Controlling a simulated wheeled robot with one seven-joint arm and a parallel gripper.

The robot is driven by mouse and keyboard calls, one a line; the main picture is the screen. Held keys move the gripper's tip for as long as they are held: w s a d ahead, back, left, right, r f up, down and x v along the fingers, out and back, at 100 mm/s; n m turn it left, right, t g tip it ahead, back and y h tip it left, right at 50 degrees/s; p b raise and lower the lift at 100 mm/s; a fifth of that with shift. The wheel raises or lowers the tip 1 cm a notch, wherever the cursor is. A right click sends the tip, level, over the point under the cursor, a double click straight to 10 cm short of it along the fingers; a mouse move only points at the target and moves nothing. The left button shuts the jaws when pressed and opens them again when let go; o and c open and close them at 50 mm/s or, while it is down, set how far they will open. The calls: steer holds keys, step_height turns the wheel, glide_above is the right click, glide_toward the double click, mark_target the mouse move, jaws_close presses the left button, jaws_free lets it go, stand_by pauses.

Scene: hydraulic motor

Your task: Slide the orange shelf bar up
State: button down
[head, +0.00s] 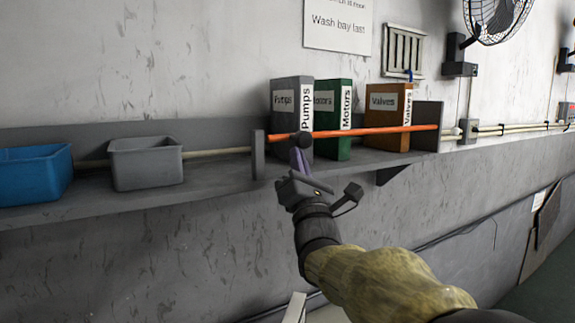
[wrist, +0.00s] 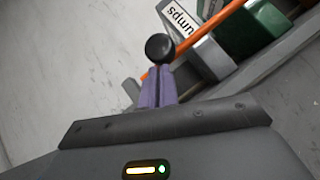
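The orange shelf bar (head: 375,132) runs across the front of the binders, from a grey post (head: 258,155) at left to a grey end panel (head: 428,125) at right. A dark round knob (head: 303,140) shows near its left part, and also in the wrist view (wrist: 160,47). The bar appears as an orange strip in the wrist view (wrist: 212,28). My gripper (head: 299,152) is at the knob from below, its purple fingers (wrist: 157,72) close together. The tips meet the knob's lower edge; I cannot tell whether anything thin is between them.
Behind the bar stand a grey Pumps binder (head: 284,98), a green Motors binder (head: 335,120) and an orange-brown Valves binder (head: 385,110). A grey bin (head: 147,165) and a blue bin (head: 35,175) sit left on the shelf (head: 215,180). The wall below is mostly bare.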

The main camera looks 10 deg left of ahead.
steer(key=shift+s+d+r, duration=0.1)
steer(key=shift+d+r, duration=0.1)
steer(key=shift+r, duration=0.25)
steer(key=shift+f, duration=0.1)
steer(key=s+d+f+b, duration=0.1)
steer(key=s+f+b, duration=0.7)
steer(key=f+b, duration=0.2)
steer(key=shift+s+d+f, duration=0.15)
steer(key=shift+s+f, duration=0.05)
steer(key=shift+f, duration=0.1)
